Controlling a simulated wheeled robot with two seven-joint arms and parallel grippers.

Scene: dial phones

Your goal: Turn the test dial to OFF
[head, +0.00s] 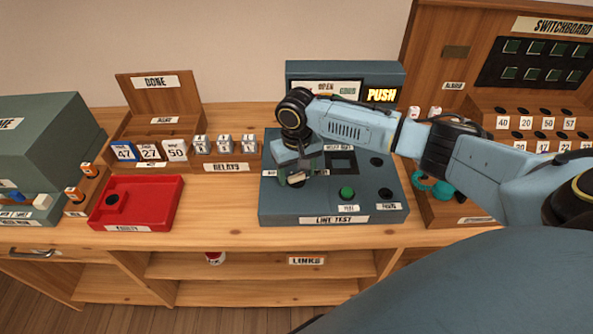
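The blue-grey LINE TEST box (308,207) stands on the wooden counter in the middle of the head view. My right arm reaches in from the right, and my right gripper (297,174) points down over the left part of the box's top. A small pale piece (297,179) shows at the fingertips; it may be the dial's knob. The gripper covers most of the dial area, so I cannot read the dial's setting or tell whether the fingers are closed on it. My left gripper is not in view.
Behind stands a panel with a lit PUSH sign (381,95). A red tray (138,202) and a relay rack (231,153) are left. The switchboard (533,63) is right. Bare counter (220,205) separates tray and box.

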